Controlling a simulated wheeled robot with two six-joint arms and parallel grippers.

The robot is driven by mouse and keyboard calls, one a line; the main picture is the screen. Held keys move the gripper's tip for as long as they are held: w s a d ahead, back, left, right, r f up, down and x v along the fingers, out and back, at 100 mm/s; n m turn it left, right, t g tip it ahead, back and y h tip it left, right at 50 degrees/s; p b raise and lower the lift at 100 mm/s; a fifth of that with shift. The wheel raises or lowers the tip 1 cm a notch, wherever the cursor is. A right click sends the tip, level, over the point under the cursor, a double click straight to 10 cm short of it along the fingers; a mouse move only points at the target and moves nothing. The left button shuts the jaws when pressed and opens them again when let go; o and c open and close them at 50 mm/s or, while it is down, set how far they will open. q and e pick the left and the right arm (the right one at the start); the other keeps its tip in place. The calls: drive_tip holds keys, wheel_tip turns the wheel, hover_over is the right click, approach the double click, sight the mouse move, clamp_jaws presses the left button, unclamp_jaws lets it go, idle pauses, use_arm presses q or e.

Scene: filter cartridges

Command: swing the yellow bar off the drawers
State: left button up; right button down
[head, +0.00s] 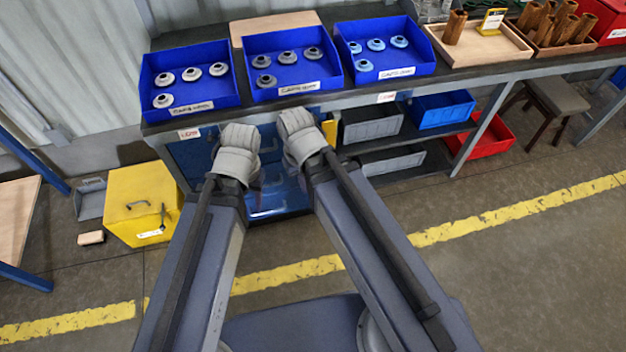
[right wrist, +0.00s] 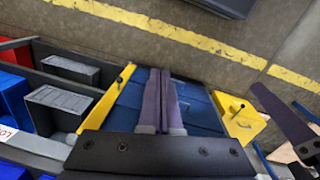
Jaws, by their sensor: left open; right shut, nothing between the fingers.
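The blue drawers (head: 270,200) stand under the workbench, partly hidden by my arms; their fronts also show in the right wrist view (right wrist: 204,108). The yellow bar (right wrist: 103,100) runs along one side edge of the drawers in the right wrist view. A short part of the bar (head: 330,131) shows just right of my right gripper in the head view. My right gripper (head: 293,125) is shut and empty; its fingers (right wrist: 160,75) are in front of the drawers, beside the bar and apart from it.
Grey bins (head: 372,125) and a red bin (head: 493,140) are right of the drawers. A yellow cabinet (head: 140,195) stands left on the floor. The floor in front is clear.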

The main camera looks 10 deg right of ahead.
drive_tip(key=w+d+f+m+t+b, duration=0.15)
drive_tip(key=w+f+b, duration=0.25)
drive_tip(key=f+b, duration=0.7)
drive_tip(key=w+d+f+m+g+b, duration=0.1)
drive_tip(key=w+d+f+b, duration=0.25)
drive_tip(key=f+b, duration=0.75)
drive_tip(key=w+a+f+m+t+h+b, duration=0.1)
drive_tip(key=w+a+m+t+h+b, duration=0.2)
drive_tip(key=w, duration=1)
drive_tip(key=shift+a+f+h, duration=0.15)
drive_tip(key=shift+a+h, duration=0.75)
drive_tip(key=shift+h, duration=0.1)
drive_tip(key=w+d+f+b, duration=0.2)
drive_tip(key=d+f+b, duration=0.6)
drive_tip(key=f+b, duration=0.1)
drive_tip(key=shift+d+b, duration=0.3)
drive_tip(key=shift+d, duration=0.1)
